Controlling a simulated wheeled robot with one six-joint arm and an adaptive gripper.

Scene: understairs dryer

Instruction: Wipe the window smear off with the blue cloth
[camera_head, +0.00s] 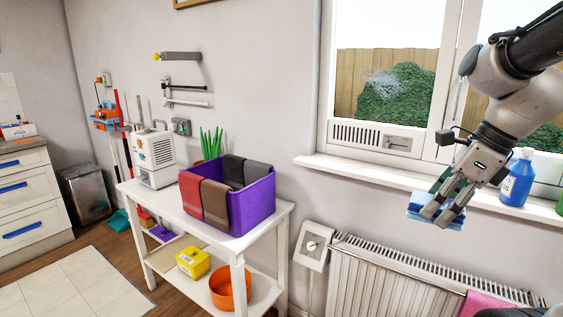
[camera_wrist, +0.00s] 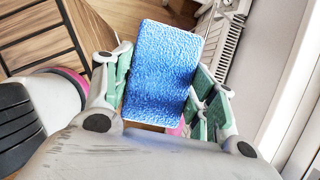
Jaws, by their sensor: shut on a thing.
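The blue cloth (camera_head: 434,211) is a folded pad held in my gripper (camera_head: 446,207), in front of the window sill and above the radiator. In the wrist view the cloth (camera_wrist: 162,72) fills the space between the green-padded fingers of my gripper (camera_wrist: 165,88), which are shut on it. The smear (camera_head: 381,84) is a whitish, streaky patch on the left window pane (camera_head: 388,60), in front of the green bush outside. My gripper is below and to the right of the smear, apart from the glass.
A blue bottle (camera_head: 517,181) stands on the window sill (camera_head: 385,176), just right of my gripper. The radiator (camera_head: 400,283) is below the sill, with a pink cloth (camera_head: 487,304) on it. A white trolley (camera_head: 262,221) with a purple bin (camera_head: 254,207) stands left.

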